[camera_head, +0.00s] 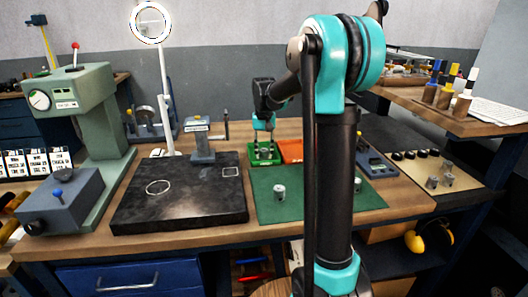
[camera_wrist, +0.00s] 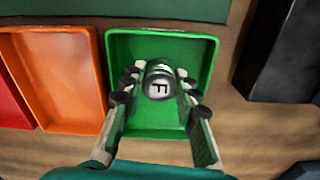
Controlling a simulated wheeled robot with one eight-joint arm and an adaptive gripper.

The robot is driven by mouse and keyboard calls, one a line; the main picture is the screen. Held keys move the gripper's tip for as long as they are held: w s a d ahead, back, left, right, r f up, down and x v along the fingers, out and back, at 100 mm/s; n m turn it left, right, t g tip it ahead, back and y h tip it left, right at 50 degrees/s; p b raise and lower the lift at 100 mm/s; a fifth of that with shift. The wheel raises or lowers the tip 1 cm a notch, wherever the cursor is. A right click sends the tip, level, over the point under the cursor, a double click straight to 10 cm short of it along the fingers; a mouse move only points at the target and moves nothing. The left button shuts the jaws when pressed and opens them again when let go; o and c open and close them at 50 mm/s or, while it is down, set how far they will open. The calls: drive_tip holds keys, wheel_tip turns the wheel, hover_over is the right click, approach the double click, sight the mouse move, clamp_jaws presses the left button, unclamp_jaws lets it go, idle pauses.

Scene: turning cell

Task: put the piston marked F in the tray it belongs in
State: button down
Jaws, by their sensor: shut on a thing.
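The piston marked F (camera_wrist: 159,83) is a grey metal cylinder with a dark letter F on its top face. In the wrist view my gripper (camera_wrist: 158,92) is shut on it, with the fingers on both sides. The piston is over or inside the green tray (camera_wrist: 160,36); I cannot tell whether it touches the floor of the tray. In the head view my gripper (camera_head: 264,146) is above the green tray (camera_head: 264,161), and the piston there is hard to make out.
An orange tray (camera_wrist: 98,38) stands left of the green tray, and part of a red tray (camera_wrist: 12,105) shows beyond it. Other pistons stand on the green mat (camera_head: 310,206). A dark stone plate (camera_head: 190,205) lies to the left. A grey block stand (camera_head: 201,146) is close by.

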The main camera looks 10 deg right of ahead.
sight(264, 150)
drive_tip(key=c, duration=1.2)
unclamp_jaws()
drive_tip(key=shift+o, duration=0.2)
drive_tip(key=shift+r, duration=0.1)
wheel_tip(264, 150, up, 12)
